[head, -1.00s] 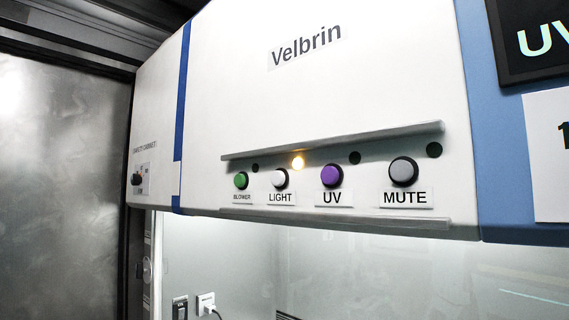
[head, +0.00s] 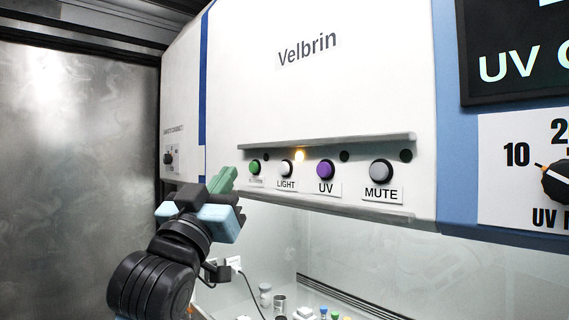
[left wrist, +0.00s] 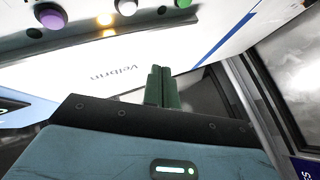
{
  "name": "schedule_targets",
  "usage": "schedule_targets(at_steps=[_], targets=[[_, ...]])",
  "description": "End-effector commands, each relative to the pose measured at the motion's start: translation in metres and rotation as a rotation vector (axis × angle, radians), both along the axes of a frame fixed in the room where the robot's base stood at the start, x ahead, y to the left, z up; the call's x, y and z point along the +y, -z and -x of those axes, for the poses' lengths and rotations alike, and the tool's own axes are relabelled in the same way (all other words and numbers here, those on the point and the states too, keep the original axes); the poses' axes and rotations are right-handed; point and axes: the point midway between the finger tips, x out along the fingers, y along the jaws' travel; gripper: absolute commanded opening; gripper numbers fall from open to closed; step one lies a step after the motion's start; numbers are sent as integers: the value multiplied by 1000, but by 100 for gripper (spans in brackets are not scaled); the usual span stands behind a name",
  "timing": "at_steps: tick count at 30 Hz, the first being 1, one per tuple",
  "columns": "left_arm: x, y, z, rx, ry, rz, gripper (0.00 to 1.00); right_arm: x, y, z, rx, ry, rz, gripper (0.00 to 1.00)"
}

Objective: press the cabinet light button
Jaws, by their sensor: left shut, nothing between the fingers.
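The white light button (head: 286,168) is on the cabinet's front panel (head: 340,203), above its "LIGHT" label. An amber lamp (head: 300,155) glows just above and right of it. The white button also shows in the left wrist view (left wrist: 126,7), with the lit lamp (left wrist: 104,19) beside it. My left gripper (head: 227,177), with green fingers, is shut and empty. In the head view it appears left of and slightly below the green button, apart from the light button. Its closed fingers (left wrist: 162,86) also show in the left wrist view. My right gripper is not in view.
A green blower button (head: 255,167), purple UV button (head: 325,170) and grey mute button (head: 381,171) share the row. Ledges run above and below the buttons. Below are glass and small containers (head: 308,313). A UV dial (head: 557,181) is at right.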

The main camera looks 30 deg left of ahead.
Motion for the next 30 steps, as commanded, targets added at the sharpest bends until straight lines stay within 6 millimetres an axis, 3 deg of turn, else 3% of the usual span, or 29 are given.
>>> schedule_targets(at_steps=[3,17,30], targets=[[1,-8,5,-14,-2,2,0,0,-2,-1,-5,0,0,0],[0,-7,1,-13,-2,3,0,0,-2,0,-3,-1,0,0],[-19,-7,-45,-11,-2,3,0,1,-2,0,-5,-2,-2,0]])
